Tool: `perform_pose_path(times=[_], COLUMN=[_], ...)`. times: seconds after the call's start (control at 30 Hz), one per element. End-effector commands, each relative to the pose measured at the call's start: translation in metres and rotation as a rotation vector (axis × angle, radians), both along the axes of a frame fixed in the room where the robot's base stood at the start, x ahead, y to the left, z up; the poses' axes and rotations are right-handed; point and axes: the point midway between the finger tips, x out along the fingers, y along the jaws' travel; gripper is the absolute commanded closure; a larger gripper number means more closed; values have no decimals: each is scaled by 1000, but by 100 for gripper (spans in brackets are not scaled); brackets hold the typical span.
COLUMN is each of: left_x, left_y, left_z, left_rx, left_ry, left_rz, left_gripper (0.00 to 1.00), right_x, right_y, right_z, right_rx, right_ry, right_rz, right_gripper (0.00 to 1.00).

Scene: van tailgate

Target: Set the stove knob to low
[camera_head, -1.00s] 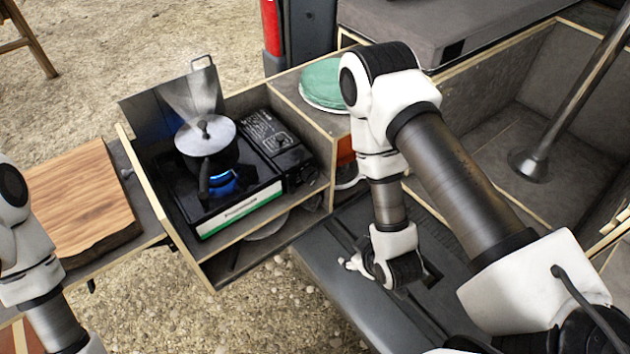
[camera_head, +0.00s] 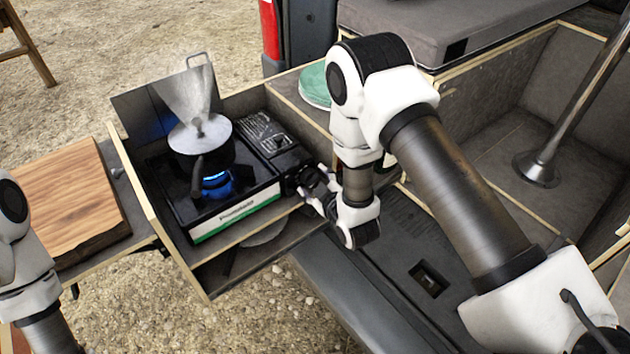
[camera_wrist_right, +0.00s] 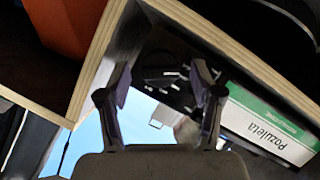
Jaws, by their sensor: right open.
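The black camping stove (camera_head: 236,203) with a white and green front strip sits in the wooden drawer. A blue flame (camera_head: 215,183) shows under the pot (camera_head: 205,160). The stove knob, at the stove's right front end, is mostly hidden by my right gripper (camera_head: 308,186) in the head view. That gripper is open, its fingers pointing at this end of the stove. In the right wrist view a dark round shape, likely the knob (camera_wrist_right: 160,80), shows between the open fingers; contact and setting cannot be told. My left arm shows at the left edge, its gripper out of frame.
Wooden drawer walls (camera_head: 140,185) surround the stove, and a wooden edge (camera_wrist_right: 98,55) passes close to my right gripper's fingers. A cutting board (camera_head: 65,200) lies at the left. A green round item (camera_head: 314,85) sits on the ledge behind my right arm.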

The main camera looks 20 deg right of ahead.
Motion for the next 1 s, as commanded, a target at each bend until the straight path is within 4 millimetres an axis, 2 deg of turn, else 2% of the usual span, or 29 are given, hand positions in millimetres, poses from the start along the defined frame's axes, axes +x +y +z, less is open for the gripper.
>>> perform_pose_path(times=[0.07,0.1,0.23,0.67,1.0], left_x=[0,0,0,0,0], left_y=[0,0,0,0,0], left_z=[0,0,0,0,-1], left_rx=[0,0,0,0,0], left_ry=[0,0,0,0,0], left_rz=[0,0,0,0,0], left_gripper=[34,34,34,34,34], right_x=[0,0,0,-1,0], right_y=[0,0,0,-1,-3], right_z=[0,0,0,0,1], right_rx=[0,0,0,39,232], right_ry=[0,0,0,12,62], right_rz=[0,0,0,0,-2], right_gripper=[34,49,94,94,94])
